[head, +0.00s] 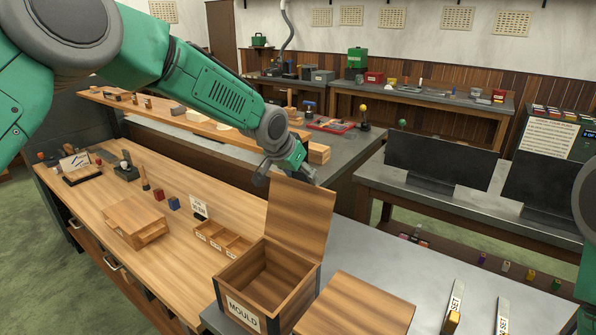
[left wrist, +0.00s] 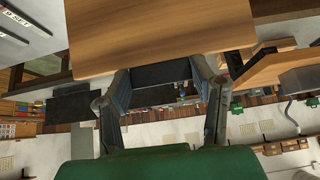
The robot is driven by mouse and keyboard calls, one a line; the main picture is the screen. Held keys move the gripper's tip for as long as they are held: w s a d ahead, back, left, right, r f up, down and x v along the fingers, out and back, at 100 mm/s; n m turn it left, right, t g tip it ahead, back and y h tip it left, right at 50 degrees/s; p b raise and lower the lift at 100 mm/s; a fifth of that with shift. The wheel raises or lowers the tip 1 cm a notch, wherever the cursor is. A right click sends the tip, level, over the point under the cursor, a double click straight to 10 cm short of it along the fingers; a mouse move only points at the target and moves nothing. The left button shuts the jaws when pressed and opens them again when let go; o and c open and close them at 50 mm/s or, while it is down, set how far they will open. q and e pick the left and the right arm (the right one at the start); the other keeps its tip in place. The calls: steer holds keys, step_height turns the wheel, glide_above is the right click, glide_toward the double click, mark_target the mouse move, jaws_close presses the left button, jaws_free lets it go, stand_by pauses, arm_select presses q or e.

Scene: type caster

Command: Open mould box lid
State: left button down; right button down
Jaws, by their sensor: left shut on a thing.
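The mould box (head: 243,312) is an open wooden box with a "MOULD" label, at the lower middle of the head view. Its lid (head: 299,215) stands raised, close to upright, at the back of the box. The inside looks empty. My left gripper (head: 284,174) is at the lid's top edge, shut on the lid; its fingertips are partly hidden behind it. In the left wrist view the lid (left wrist: 160,35) fills the top centre, with the gripper fingers (left wrist: 158,80) reaching up to its edge. My right gripper is not in view.
A closed wooden box (head: 355,305) stands right of the mould box. A small compartment tray (head: 222,240) and a wooden case (head: 136,220) are to the left on the wooden bench. A wooden shelf (head: 180,112) runs behind. Two "SET" strips (head: 453,305) lie on the grey top at right.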

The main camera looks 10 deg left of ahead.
arm_select(q)
steer(key=shift+a+f, duration=0.1)
steer(key=shift+f, duration=0.15)
steer(key=shift+s, duration=0.1)
steer(key=c, duration=0.6)
jaws_free()
steer(key=shift+c, duration=0.2)
steer(key=shift+r, duration=0.15)
steer(key=v, duration=1.1)
steer(key=shift+r, duration=0.25)
